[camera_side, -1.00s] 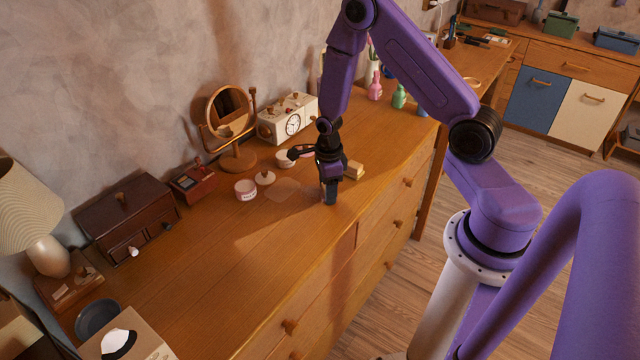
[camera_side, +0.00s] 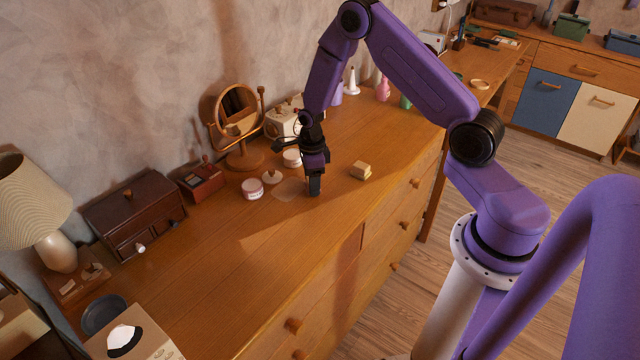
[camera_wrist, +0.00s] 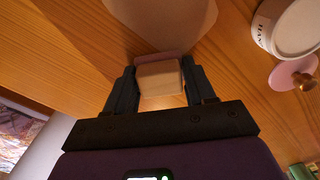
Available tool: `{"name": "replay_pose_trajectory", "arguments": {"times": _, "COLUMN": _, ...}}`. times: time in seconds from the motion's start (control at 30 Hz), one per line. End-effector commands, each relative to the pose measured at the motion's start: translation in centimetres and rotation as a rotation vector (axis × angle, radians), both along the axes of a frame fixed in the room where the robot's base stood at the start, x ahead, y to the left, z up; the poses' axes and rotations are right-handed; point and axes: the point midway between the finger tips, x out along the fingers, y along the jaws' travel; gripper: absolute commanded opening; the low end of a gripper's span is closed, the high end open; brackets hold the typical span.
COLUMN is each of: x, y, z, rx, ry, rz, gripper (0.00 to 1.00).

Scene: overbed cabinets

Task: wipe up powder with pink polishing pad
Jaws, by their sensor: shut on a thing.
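My gripper (camera_side: 315,188) is low over the wooden dresser top, at the right edge of the powder patch (camera_side: 289,188). In the wrist view, my gripper (camera_wrist: 158,88) is shut on the polishing pad (camera_wrist: 160,77), a small beige block with a pink layer along its far edge. The fingers hide the pad in the side view. The pale, thin powder (camera_wrist: 165,22) lies just beyond the pad in the wrist view, with the pink edge at its border. I cannot tell whether the pad touches the wood.
A pink-and-white jar (camera_side: 252,189), a knobbed lid (camera_side: 271,177) and another small jar (camera_side: 292,158) stand close behind and left of the powder. A round mirror (camera_side: 238,115) and a cream clock (camera_side: 285,120) stand farther back. A yellowish block (camera_side: 361,170) lies to the right.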

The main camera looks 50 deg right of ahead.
Motion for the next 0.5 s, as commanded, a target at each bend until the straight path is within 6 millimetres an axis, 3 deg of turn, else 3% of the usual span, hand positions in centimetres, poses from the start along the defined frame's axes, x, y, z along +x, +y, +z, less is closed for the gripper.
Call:
{"name": "replay_pose_trajectory", "arguments": {"times": 0.4, "x": 3.6, "y": 0.0, "z": 0.0, "rx": 0.000, "ry": -0.001, "rz": 0.000, "gripper": 0.26}}
{"name": "replay_pose_trajectory", "arguments": {"times": 0.5, "x": 2.9, "y": 0.0, "z": 0.0, "rx": 0.000, "ry": 0.003, "rz": 0.000, "gripper": 0.26}}
